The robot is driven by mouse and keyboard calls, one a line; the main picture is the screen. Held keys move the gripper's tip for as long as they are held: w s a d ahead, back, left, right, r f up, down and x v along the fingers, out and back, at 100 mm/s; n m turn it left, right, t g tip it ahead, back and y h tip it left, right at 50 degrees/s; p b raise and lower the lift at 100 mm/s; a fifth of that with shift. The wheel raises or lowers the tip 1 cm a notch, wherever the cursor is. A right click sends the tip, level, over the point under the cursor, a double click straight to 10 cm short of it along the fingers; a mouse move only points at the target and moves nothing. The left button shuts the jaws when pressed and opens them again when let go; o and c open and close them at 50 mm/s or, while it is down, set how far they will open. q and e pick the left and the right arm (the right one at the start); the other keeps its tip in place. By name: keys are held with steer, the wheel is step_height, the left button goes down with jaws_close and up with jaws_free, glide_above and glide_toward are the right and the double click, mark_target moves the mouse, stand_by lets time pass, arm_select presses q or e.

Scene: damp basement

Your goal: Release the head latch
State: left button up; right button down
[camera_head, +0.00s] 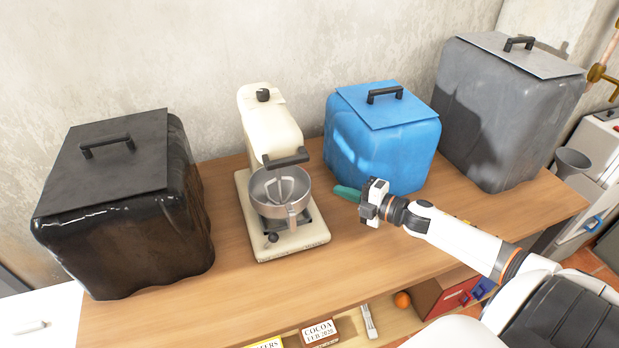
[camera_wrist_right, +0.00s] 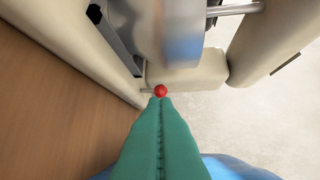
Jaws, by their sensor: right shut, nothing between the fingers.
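The cream stand mixer (camera_head: 270,130) stands on the wooden bench, with a steel bowl (camera_head: 292,210) and a beater in the bowl. A black knob (camera_head: 263,95) sits on top of its head and a black handle (camera_head: 287,158) at the head's front. My right gripper (camera_head: 336,190), with green fingers, is right of the bowl, shut and empty. In the right wrist view its fingertips (camera_wrist_right: 160,98) point at a small red knob (camera_wrist_right: 160,91) by the mixer's cream body (camera_wrist_right: 187,76). I cannot tell whether they touch it. My left gripper is not in view.
A blue covered bin (camera_head: 385,140) stands just behind my right gripper. A black covered bin (camera_head: 125,210) is at left and a grey one (camera_head: 510,110) at right. The bench (camera_head: 380,255) is clear in front. A shelf below holds boxes and an orange ball (camera_head: 402,299).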

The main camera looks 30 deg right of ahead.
steer(key=shift+w+a, duration=0.2)
steer(key=shift+w, duration=0.25)
steer(key=x, duration=0.9)
